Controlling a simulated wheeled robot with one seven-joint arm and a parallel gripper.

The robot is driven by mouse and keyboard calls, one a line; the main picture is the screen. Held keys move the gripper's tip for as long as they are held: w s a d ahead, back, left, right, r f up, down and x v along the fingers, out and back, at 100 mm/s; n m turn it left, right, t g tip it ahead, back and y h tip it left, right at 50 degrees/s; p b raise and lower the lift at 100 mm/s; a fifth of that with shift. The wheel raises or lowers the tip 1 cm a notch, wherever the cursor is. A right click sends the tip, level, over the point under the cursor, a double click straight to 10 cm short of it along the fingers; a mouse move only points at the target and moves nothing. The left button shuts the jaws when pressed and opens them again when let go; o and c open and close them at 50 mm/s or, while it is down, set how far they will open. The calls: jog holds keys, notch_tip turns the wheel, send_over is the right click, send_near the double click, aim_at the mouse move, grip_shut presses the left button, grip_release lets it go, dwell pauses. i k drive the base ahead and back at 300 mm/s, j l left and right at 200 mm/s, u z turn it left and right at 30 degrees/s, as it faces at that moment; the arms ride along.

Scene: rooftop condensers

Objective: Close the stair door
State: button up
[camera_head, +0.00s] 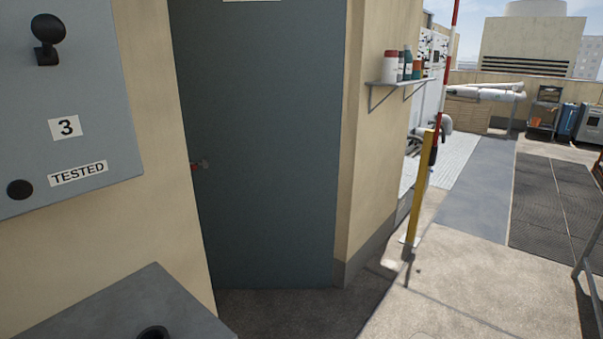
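The stair door (268,150) is a tall grey-blue panel in a cream wall, in the middle left of the head view. The panel appears to fill most of the opening between the two wall parts. I cannot tell whether it is fully shut or slightly ajar. Its top is cut off by the picture edge. My gripper is not in view.
A grey panel marked "3" and "TESTED" (66,100) is on the left wall. A grey flat-topped surface (110,310) is at bottom left. A shelf with bottles (400,80) and a yellow post (418,190) stand right of the door. Concrete floor (470,290) is open at lower right.

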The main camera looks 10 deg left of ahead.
aim_at(260, 83)
jog(key=i+l+z, duration=0.1)
jog(key=i+z, duration=0.3)
jog(key=i, duration=0.35)
jog(key=i+j+z, duration=0.15)
jog(key=i+z, duration=0.25)
jog(key=i, duration=0.35)
jog(key=i+u, duration=0.45)
jog(key=i+l+u, duration=0.15)
jog(key=i+u, duration=0.3)
jog(key=i, duration=0.15)
jog(key=i+j+u, duration=0.15)
jog(key=i+u, duration=0.25)
jog(key=i+j+u, duration=0.1)
jog(key=i+u, duration=0.2)
jog(key=u, duration=0.15)
jog(key=i+u, duration=0.4)
jog(key=i, duration=0.25)
